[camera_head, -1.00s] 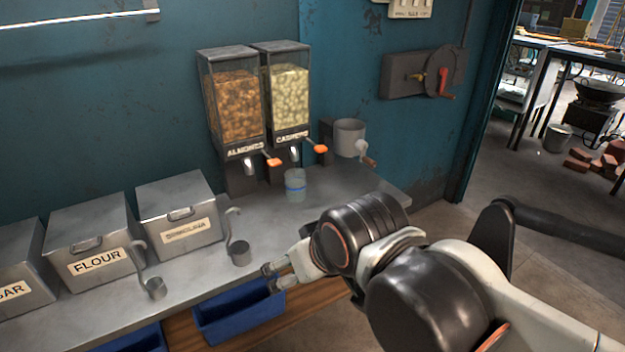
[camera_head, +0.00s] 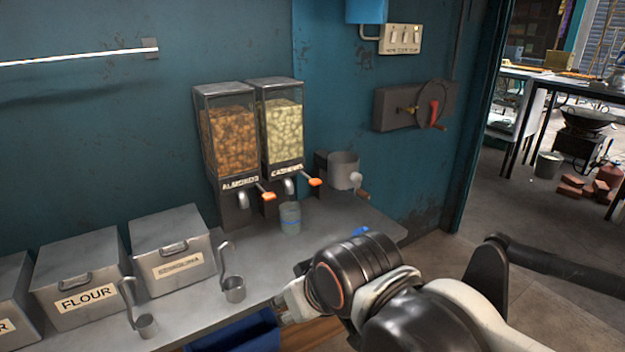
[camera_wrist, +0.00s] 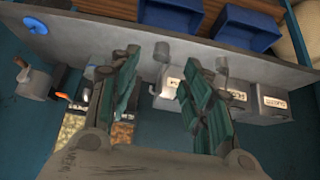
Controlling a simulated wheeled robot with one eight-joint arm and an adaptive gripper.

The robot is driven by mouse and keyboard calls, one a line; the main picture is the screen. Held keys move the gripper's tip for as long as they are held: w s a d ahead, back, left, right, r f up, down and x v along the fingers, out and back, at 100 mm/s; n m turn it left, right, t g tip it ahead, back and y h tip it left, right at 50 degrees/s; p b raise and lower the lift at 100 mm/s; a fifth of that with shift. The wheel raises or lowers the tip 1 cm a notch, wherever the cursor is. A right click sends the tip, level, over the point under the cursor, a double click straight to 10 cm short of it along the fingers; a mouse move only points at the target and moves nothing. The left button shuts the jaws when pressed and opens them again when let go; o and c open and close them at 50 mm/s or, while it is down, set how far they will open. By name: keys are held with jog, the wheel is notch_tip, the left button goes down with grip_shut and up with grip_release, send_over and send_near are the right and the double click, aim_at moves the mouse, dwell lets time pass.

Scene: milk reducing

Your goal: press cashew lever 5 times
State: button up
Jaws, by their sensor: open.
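The cashew dispenser (camera_head: 283,135) stands against the teal wall, right of the almond dispenser (camera_head: 230,140). Its orange lever (camera_head: 315,182) sticks out at the lower front. In the wrist view, my gripper (camera_wrist: 158,72) is open and empty, with cashews (camera_wrist: 74,132) at the lower left, partly behind a finger.
A grinder with a crank (camera_head: 343,172) is right of the dispensers. A small blue item (camera_head: 357,231) lies on the counter's right. Counter space before the cup is clear.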

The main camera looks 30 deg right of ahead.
grip_shut()
dwell(1.1)
